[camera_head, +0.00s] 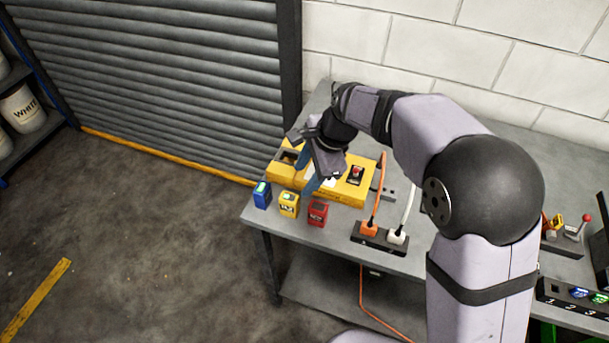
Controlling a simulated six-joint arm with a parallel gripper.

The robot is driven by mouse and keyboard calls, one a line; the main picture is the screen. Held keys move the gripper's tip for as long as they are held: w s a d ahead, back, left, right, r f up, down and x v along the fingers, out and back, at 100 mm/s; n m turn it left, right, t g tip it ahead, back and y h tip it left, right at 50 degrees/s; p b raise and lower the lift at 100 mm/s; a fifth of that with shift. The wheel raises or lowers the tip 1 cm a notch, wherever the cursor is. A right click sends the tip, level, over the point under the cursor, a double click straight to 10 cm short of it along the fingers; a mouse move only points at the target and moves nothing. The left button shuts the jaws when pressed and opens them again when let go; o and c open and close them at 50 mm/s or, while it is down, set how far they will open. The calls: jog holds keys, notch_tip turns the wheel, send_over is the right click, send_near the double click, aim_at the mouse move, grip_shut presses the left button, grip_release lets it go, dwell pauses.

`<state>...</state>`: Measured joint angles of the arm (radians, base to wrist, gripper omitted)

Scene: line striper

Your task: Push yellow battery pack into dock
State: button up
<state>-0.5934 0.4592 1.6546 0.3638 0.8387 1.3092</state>
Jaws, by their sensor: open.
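The yellow battery pack (289,204) stands upright on the grey table near its front edge, between a blue pack (262,194) and a red pack (318,212). Behind them lies a yellow unit (349,190) with a dark square opening (288,157) at its left end, which looks like the dock. My gripper (308,178) is open above this unit, behind the yellow pack and apart from it. Its blue-tipped fingers point down. My wrist covers the middle of the unit.
A black power strip (381,237) with orange and white plugs sits right of the packs, their cords rising behind. A control box with a red-knobbed lever (586,219) is at the far right. The table's left and front edges are close to the packs.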

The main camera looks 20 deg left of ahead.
aim_at(291, 197)
jog(key=m, duration=0.7)
jog(key=shift+s, duration=0.35)
jog(key=shift+f, duration=0.15)
jog(key=b+x, duration=0.6)
jog(key=shift+s+f, duration=0.1)
jog(key=shift+x, duration=1.75)
jog(key=shift+a, duration=0.1)
